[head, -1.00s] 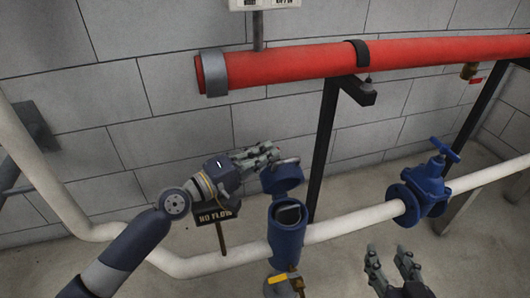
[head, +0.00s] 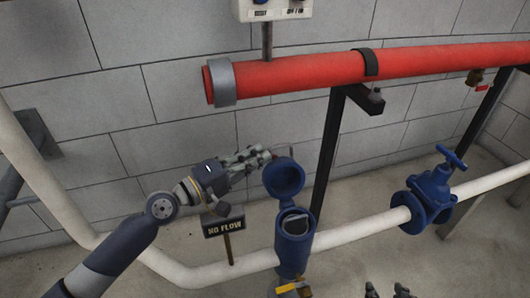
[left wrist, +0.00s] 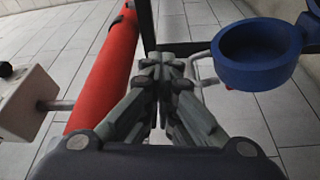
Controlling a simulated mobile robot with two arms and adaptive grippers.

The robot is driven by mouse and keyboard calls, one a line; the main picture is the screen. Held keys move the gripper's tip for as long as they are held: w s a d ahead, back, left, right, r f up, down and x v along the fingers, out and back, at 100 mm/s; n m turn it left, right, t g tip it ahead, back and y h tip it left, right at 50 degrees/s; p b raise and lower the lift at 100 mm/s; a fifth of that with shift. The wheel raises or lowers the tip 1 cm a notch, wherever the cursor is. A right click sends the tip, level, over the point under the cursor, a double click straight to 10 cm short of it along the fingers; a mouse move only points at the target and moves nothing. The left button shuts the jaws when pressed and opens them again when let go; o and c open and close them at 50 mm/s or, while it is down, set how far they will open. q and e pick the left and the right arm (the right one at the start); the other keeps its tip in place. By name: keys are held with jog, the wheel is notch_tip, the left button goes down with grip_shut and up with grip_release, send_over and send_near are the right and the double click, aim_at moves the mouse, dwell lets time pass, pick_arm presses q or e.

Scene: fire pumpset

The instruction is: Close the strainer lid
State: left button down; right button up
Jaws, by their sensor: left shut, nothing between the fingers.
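The blue strainer (head: 293,243) stands on the white pipe in the head view, its top opening facing up. Its round blue lid (head: 284,178) is raised above and behind the opening, with its hollow inner side toward the camera. The lid also shows in the left wrist view (left wrist: 262,72), right of the fingers. The fingers also meet in the left wrist view (left wrist: 163,66). My right gripper (head: 387,291) shows only its separated fingertips at the bottom edge.
A red pipe (head: 300,72) runs above, on a black post (head: 328,150) behind the strainer. A blue valve (head: 430,195) sits on the white pipe (head: 355,226) to the right. A "NO FLOW" sign (head: 224,227) stands left, and a yellow-handled valve (head: 291,288) is below the strainer.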

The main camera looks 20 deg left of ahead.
pick_arm(q)
jog(key=f+b+v, duration=0.1)
jog(key=b+v, duration=0.1)
jog(key=v, duration=0.4)
jog(key=shift+b, duration=0.4)
pick_arm(e)
jog(key=w+a+r+t+y, duration=0.1)
jog(key=w+r+t, duration=0.2)
jog(key=r, duration=0.3)
jog(key=w+a+r+t+y, duration=0.1)
jog(key=w+a+r+t, duration=0.1)
jog(key=r+t, duration=0.3)
notch_tip(320, 180, up, 2)
jog(key=shift+w+a+r, duration=0.1)
jog(key=shift+w+a, duration=0.2)
jog(key=shift+w, duration=0.45)
